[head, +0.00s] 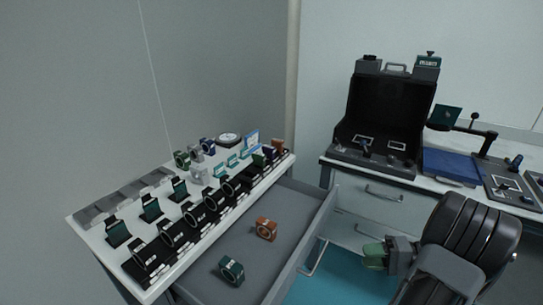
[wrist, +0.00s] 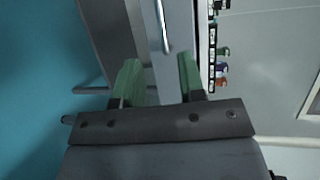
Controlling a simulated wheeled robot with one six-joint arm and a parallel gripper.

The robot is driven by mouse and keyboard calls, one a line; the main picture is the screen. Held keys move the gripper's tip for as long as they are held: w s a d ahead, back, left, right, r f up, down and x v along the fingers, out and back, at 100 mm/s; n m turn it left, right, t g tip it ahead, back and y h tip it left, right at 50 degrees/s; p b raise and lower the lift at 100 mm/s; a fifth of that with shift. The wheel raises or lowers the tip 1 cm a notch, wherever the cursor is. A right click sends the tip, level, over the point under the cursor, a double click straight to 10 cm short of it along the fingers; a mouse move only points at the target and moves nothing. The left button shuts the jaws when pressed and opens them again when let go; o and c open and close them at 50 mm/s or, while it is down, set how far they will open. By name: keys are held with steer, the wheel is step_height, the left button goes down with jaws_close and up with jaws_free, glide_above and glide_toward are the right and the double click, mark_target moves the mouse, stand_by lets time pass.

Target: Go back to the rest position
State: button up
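My gripper (head: 375,256) is at the lower right of the head view, in front of the grey drawer cabinet and above the blue floor. In the wrist view its two green fingers (wrist: 158,82) stand apart with nothing between them. The gripper is clear of the open drawer (head: 252,232), which is to its left. The arm behind it is dark and ribbed at the right.
The open drawer holds a green mount (head: 230,270) and an orange mount (head: 266,229). A white table (head: 82,222) at the left bears several optical mounts. At the back right stand a black open box (head: 388,112) and a blue plate (head: 455,163). Blue floor (head: 340,275) lies free.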

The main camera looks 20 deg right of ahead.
step_height(320, 180, down, 4)
steer(key=s+m+g+h, duration=0.2)
steer(key=m, duration=0.2)
steer(key=a+r+n+h+p, duration=0.3)
steer(key=a+r+p, duration=0.4)
steer(key=r, duration=0.3)
steer(key=a+r+n+h+p, duration=0.3)
steer(key=a+r+h+p, duration=0.2)
steer(key=r, duration=0.6)
steer(key=w+a+r+n+g+h+p, duration=0.1)
steer(key=a+r+n+h+p, duration=0.2)
steer(key=a+r+p, duration=0.6)
step_height(320, 180, up, 2)
steer(key=shift+a+r+n+h, duration=0.15)
steer(key=shift+a+n+h, duration=0.35)
steer(key=shift+h, duration=0.3)
